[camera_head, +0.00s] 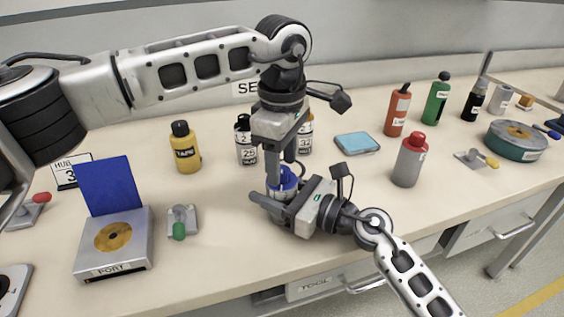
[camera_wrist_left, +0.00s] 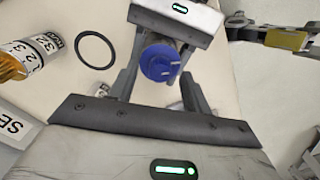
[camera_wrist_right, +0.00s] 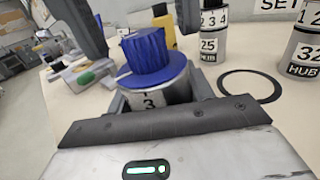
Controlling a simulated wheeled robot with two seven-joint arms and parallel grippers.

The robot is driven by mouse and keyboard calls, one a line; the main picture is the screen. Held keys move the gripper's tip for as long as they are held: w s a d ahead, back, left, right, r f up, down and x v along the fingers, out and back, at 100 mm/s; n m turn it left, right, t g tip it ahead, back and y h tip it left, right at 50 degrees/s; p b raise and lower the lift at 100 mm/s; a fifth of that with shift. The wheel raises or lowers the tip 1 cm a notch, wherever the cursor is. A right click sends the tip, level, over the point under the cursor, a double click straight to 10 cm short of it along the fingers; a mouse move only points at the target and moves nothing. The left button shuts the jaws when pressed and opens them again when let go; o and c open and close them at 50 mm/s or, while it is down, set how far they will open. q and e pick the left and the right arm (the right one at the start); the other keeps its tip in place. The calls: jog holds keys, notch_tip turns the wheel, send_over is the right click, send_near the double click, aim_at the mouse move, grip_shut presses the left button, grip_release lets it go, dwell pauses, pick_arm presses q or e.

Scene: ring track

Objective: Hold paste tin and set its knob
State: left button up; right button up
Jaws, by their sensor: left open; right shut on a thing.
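The paste tin (camera_wrist_right: 158,95) is a small pale cylinder with a blue knob (camera_wrist_right: 146,52) on top, standing upright in the right wrist view. In the head view the tin's blue part (camera_head: 284,184) shows between the two grippers. My right gripper (camera_head: 276,203) is shut on the tin's body from the front right. My left gripper (camera_head: 282,178) comes down from above, open, with its fingers on either side of the knob. In the left wrist view the knob (camera_wrist_left: 160,62) lies between the finger tips with gaps beside it. The tin's lower body is mostly hidden in the head view.
A yellow TAPE bottle (camera_head: 185,147), a black-capped numbered bottle (camera_head: 245,140) and an orange-capped one (camera_head: 305,134) stand behind. A grey red-capped bottle (camera_head: 409,162) and a blue pad (camera_head: 357,143) are to the right. A PORT box (camera_head: 115,242) with a raised blue lid stands left.

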aim_at(282, 169)
pick_arm(q)
jog(key=shift+f, duration=0.5)
jog(key=c, duration=1)
jog(key=shift+n, duration=1.7)
jog(key=o, duration=1)
jog(key=shift+r, duration=0.1)
notch_tip(282, 169, up, 12)
